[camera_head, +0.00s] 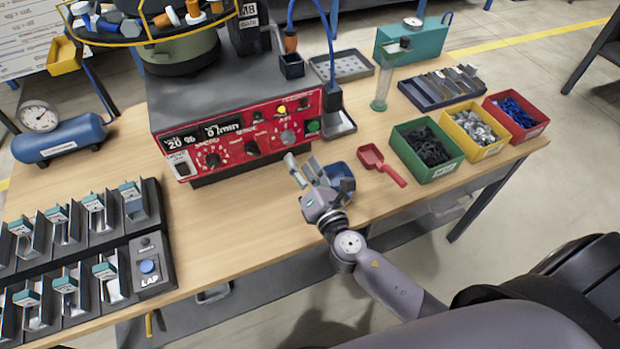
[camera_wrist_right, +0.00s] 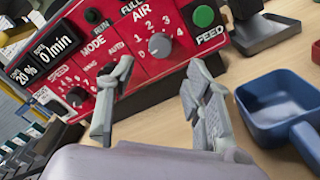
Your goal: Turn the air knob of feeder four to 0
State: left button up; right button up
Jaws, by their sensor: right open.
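The feeder's red control panel (camera_head: 245,135) faces me at the back middle of the table. Its grey air knob (camera_wrist_right: 159,45) sits under the word AIR, with digits around it; it also shows in the head view (camera_head: 287,136). I cannot tell where its pointer stands. My right gripper (camera_head: 303,166) is open and empty, just in front of the panel's right end. In the wrist view its two fingers (camera_wrist_right: 157,75) stand apart, with the air knob beyond the gap between them. They do not appear to touch the knob. My left gripper is not in view.
The mode knob (camera_wrist_right: 109,71) and speed knob (camera_wrist_right: 77,97) lie left of the air knob, the green FEED button (camera_wrist_right: 203,15) right. A blue scoop (camera_wrist_right: 260,128) lies close to the gripper's right. A red scoop (camera_head: 372,157) and bins lie farther right.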

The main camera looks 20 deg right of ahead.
jog(key=s, duration=0.5)
jog(key=shift+d, duration=0.1)
dwell(0.3)
